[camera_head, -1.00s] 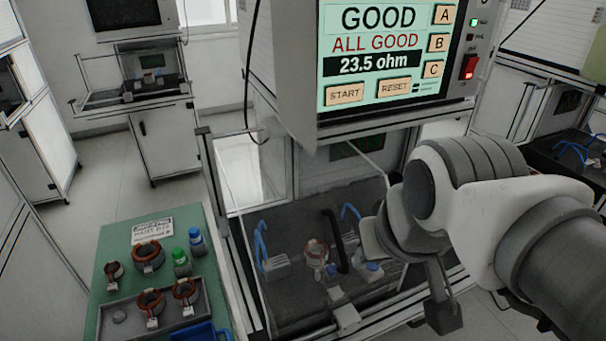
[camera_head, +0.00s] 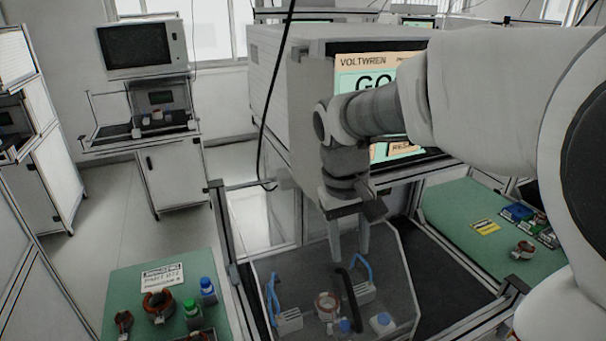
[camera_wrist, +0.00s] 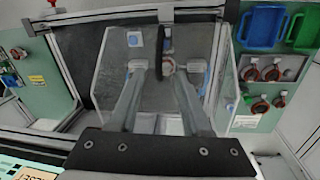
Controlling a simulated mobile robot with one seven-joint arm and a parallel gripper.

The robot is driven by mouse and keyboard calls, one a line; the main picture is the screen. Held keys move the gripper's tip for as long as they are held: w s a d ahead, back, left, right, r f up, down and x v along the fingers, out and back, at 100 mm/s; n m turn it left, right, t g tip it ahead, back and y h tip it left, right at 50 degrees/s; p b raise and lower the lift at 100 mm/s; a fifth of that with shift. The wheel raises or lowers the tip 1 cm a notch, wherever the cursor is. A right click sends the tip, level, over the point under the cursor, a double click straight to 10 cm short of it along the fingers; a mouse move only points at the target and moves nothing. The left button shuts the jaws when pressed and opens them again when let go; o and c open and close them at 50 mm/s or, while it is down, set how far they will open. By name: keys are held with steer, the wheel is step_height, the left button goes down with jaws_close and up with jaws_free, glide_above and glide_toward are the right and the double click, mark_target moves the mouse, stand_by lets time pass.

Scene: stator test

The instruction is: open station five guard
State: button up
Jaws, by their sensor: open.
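A clear, smoky guard (camera_head: 402,268) sits down over the station's test fixture, below the tester screen; it also shows in the wrist view (camera_wrist: 108,70). Its dark bar handle (camera_head: 347,298) stands in front of the fixture, and shows at the top centre of the wrist view (camera_wrist: 167,38). Under the guard are a copper stator (camera_head: 326,305) and clamps with blue levers (camera_head: 272,298). My gripper (camera_head: 349,242) points down above the guard, open and empty, just above the handle in the picture.
The tester cabinet (camera_head: 270,85) rises close behind my gripper. A green table (camera_head: 122,283) with stators and bottles stands at left, another green bench (camera_head: 452,205) at right. A second station (camera_head: 145,125) stands farther back on the left.

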mark_target(353, 298)
steer(key=f, duration=0.5)
steer(key=d+f, duration=0.1)
steer(key=f, duration=0.5)
steer(key=d+f, duration=0.1)
steer(key=f, duration=0.4)
steer(key=shift+w+d+f, duration=0.1)
steer(key=shift+d+f, duration=0.05)
steer(key=shift+f, duration=0.25)
jaws_close()
stand_by(0.5)
